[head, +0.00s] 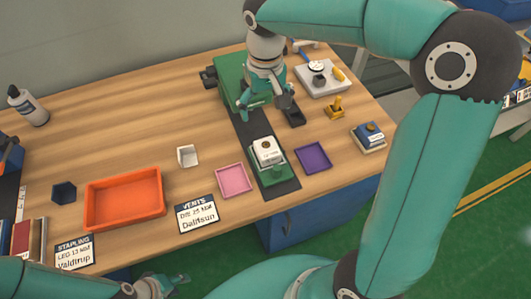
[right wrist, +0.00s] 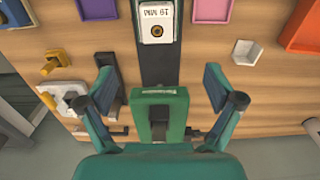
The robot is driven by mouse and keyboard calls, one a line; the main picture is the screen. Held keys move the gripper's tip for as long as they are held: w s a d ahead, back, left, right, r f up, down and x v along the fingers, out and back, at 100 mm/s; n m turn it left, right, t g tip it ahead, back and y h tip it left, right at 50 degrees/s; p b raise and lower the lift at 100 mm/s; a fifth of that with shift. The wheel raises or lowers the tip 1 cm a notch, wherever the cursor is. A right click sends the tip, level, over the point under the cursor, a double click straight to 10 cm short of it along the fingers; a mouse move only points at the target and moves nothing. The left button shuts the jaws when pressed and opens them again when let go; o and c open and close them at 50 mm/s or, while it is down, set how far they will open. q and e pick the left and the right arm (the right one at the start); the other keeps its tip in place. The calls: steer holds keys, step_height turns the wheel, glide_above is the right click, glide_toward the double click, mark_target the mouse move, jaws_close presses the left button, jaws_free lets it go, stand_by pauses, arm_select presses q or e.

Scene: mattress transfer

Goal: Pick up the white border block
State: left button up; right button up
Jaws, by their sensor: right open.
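A small white block (head: 187,155) with pale raised edges stands on the wooden table between the orange tray and the pink tray. I cannot tell for sure that it is the white border block. Another white block (head: 267,151), with printing and a dark round mark, sits on a green base on the black strip; it also shows in the right wrist view (right wrist: 159,22). My right gripper (head: 264,107) is open and empty above the strip beside the green machine, its fingers (right wrist: 158,80) spread. My left gripper (head: 163,286) is low at the front edge, its jaws unclear.
An orange tray (head: 124,220), a pink tray (head: 233,194) and a purple tray (head: 313,170) lie on the table. A dark blue block (head: 64,192) stands left of the orange tray. A blue-topped block (head: 369,133) is at the right. The table's back left is mostly clear.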

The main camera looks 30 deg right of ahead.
mark_target(267, 147)
step_height(267, 147, down, 12)
steer(key=shift+d+f, duration=0.1)
steer(key=shift+f, duration=0.1)
steer(key=shift+d+f+p, duration=0.15)
steer(key=shift+f+p, duration=0.45)
steer(key=shift+f, duration=2)
steer(key=c, duration=1.3)
steer(key=shift+r, duration=0.15)
